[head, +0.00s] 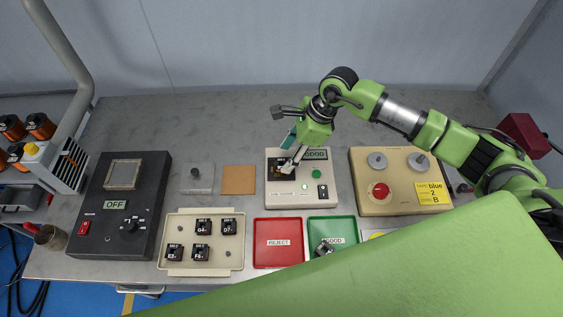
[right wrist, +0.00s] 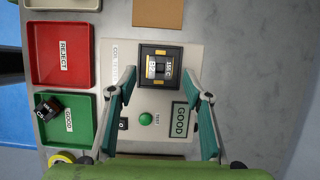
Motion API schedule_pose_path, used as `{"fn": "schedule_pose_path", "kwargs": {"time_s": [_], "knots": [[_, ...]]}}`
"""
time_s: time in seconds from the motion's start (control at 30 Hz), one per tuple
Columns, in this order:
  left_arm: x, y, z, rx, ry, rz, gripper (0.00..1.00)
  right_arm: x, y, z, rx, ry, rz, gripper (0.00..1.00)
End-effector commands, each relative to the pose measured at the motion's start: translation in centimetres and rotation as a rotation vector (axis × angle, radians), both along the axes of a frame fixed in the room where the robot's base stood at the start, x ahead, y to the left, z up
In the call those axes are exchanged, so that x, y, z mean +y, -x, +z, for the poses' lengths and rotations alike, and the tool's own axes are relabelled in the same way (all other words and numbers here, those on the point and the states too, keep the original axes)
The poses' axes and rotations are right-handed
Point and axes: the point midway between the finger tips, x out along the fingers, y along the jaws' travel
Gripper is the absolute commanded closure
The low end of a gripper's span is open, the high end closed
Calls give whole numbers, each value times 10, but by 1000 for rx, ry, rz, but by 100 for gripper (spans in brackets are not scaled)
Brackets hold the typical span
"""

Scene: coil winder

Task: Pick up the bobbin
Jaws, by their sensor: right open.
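A black square bobbin (right wrist: 160,68) with a printed label sits in the nest of the coil tester (head: 297,197). In the head view the bobbin (head: 276,166) is partly hidden by my right gripper (head: 290,166). The tester's display (right wrist: 180,119) reads GOOD and its green button shows below. In the right wrist view my right gripper (right wrist: 164,74) is open, with one fingertip at each side of the bobbin. I cannot tell whether either finger touches it. My left gripper is not in view.
A red REJECT tray (head: 278,243) and a green GOOD tray (head: 332,230) holding a bobbin (head: 323,248) lie in front. A beige tray (head: 228,261) holds several bobbins. A black OFF box (head: 120,204) stands left, a beige winder (head: 386,203) right. A cork pad (head: 238,180) lies left of the tester.

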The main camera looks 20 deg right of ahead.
Motion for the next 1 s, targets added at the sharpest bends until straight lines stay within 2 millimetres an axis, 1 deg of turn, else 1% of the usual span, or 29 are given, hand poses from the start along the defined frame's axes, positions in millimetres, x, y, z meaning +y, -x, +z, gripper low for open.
{"fn": "schedule_pose_path", "kwargs": {"time_s": [0.03, 0.1, 0.2, 0.3, 0.53, 0.57, 0.6, 0.7, 1.0], "knots": [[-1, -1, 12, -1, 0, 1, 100, 3, 1, -3, 6, -2, 0, 54], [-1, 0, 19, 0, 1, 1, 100, 5, -1, -13, 6, -2, 0, 54], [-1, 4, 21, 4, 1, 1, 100, 10, -3, -28, 4, -2, 0, 54], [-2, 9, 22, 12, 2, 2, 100, 12, -4, -35, 3, -1, -1, 54], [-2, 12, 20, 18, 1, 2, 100, 12, -4, -37, 1, 0, 0, 54], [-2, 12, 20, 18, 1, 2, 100, 12, -4, -37, 1, 0, 0, 62], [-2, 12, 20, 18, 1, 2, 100, 12, -4, -37, 1, 0, 0, 72], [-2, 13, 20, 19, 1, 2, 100, 12, -4, -37, 1, 0, 0, 95], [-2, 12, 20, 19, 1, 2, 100, 12, -5, -36, 0, 0, 0, 95]]}}
